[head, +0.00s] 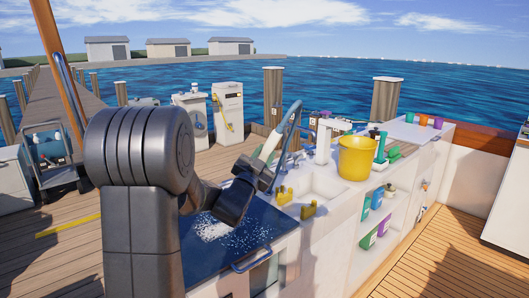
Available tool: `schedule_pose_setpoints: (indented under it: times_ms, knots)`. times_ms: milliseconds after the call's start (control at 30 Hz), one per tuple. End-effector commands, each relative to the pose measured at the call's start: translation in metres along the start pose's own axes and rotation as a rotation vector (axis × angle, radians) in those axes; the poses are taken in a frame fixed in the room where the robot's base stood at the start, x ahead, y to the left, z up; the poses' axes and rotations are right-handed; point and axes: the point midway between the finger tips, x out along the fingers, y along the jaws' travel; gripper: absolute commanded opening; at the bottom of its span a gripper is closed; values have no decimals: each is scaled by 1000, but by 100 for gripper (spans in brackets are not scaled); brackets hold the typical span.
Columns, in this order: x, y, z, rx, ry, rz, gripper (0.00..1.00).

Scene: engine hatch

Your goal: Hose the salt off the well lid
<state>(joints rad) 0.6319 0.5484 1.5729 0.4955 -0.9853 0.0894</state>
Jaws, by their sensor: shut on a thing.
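The well lid (193,264) is a flat dark blue panel at lower centre, with a blue handle at its front edge. White salt (212,229) lies scattered over it in grainy patches. My gripper (262,172) is above the lid's back right part, beside the sink. It is shut on the hose (290,118), whose pale nozzle end shows just above the jaws and whose grey-blue line curves up and back down. No water is clearly visible. My arm hides the lid's left part.
A white sink counter (318,187) adjoins the lid on the right, with yellow clips (309,210) near its edge. A yellow bucket (356,157) stands beyond the sink. Bottles (368,238) fill shelves below. Open wooden deck (440,260) lies at right.

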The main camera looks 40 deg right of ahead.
Motion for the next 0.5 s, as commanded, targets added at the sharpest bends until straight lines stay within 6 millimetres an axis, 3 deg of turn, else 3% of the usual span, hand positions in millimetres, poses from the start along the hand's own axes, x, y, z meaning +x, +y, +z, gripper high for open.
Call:
schedule_pose_setpoints:
  times_ms: [500]
  knots:
    - [-30, -22, -5, 2, 0, -3, 11]
